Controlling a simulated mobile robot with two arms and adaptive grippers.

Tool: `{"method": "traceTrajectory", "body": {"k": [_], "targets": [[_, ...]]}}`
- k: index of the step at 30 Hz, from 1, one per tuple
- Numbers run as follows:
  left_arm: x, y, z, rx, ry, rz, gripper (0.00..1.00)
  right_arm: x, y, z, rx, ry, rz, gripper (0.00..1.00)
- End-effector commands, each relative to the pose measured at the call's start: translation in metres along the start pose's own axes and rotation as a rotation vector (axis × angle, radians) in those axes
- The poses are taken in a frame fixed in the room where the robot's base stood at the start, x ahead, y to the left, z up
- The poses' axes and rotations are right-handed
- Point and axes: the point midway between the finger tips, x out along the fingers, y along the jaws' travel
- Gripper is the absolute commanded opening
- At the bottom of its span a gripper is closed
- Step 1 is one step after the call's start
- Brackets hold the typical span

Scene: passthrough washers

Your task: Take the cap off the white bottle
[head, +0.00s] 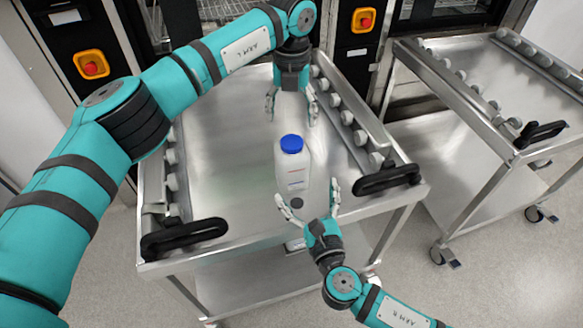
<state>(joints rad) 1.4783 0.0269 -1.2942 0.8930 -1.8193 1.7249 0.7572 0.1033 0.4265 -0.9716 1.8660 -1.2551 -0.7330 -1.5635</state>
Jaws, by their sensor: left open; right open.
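The white bottle (293,177) stands upright on the steel cart top. Its blue cap (292,144) is on its top. My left gripper (292,116) is open and empty, pointing down just behind and above the cap, apart from it. My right gripper (307,204) is open at the front of the bottle, with its fingers on either side of the bottle's lower part. I cannot tell whether they touch it.
The cart top (225,150) has roller rails along both sides and black handles (388,179) at the front corners. A second steel cart (450,140) stands at the right. Washers with red emergency buttons (91,65) stand behind. The cart surface left of the bottle is clear.

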Motion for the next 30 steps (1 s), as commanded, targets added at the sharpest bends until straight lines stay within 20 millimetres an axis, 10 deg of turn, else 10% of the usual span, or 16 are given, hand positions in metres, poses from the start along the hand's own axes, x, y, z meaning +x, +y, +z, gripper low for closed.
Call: {"method": "traceTrajectory", "body": {"k": [15, 30], "targets": [[0.0, -0.001, 0.0, 0.002, 0.0, -0.003, 0.73, 0.097, 0.0, 0.001, 0.001, -0.001, -0.001, 1.0], [0.0, -0.001, 0.0, 0.002, 0.0, -0.003, 0.73, 0.114, 0.0, 0.0, 0.002, 0.001, -0.001, 1.0]]}}
